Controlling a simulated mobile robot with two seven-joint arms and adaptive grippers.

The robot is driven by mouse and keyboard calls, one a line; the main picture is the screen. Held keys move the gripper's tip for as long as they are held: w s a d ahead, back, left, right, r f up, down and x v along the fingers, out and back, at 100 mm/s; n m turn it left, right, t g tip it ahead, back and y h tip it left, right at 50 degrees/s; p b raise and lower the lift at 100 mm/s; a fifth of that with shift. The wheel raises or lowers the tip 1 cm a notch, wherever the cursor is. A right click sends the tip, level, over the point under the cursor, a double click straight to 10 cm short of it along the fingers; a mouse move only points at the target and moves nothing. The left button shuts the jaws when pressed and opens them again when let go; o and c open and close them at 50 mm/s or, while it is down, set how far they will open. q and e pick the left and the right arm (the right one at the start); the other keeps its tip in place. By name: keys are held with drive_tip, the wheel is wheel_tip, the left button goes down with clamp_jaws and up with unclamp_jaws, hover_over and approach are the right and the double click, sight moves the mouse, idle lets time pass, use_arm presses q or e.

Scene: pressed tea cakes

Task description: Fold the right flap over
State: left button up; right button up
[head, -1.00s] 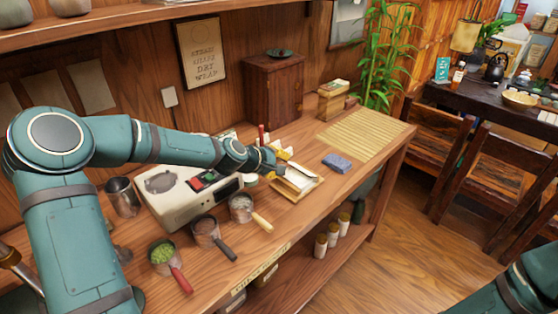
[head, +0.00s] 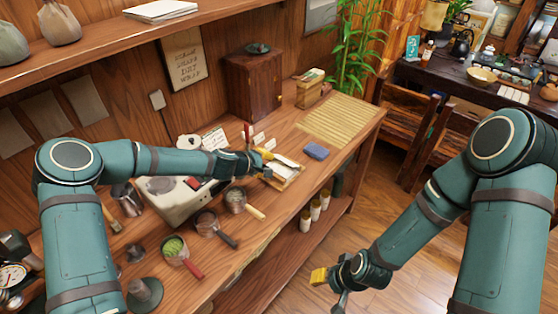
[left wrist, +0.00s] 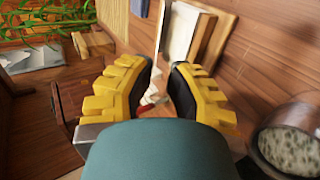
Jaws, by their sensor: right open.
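A small wooden tray (head: 289,185) sits on the counter with a white sheet (head: 281,170) on it. The flaps cannot be told apart at this size. In the left wrist view the pale sheet (left wrist: 183,30) shows just beyond the fingers. My left gripper (head: 262,158) is at the tray's left side, close to the sheet. My right gripper (head: 328,289) is open, out over the floor in front of the counter, well away from the tray.
A blue cloth-like block (head: 316,151) and a bamboo mat (head: 338,120) lie right of the tray. A pan of pale granules (head: 235,200), other pans and a cream scale (head: 180,205) stand to the left. Small cards and a red-topped tool (head: 247,131) stand behind.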

sight(280, 169)
use_arm(q)
drive_tip(key=x, duration=1)
drive_tip(key=shift+o, duration=0.4)
clamp_jaws()
drive_tip(key=shift+r, duration=0.1)
drive_tip(key=f+t+b, duration=0.1)
drive_tip(key=b, duration=0.4)
drive_tip(key=shift+s+a+f+h+b, duration=0.1)
drive_tip(key=shift+s+h+b, duration=0.05)
drive_tip(key=shift+h+b, duration=0.15)
drive_tip(key=shift+b, duration=0.7)
drive_tip(key=shift+r, duration=0.25)
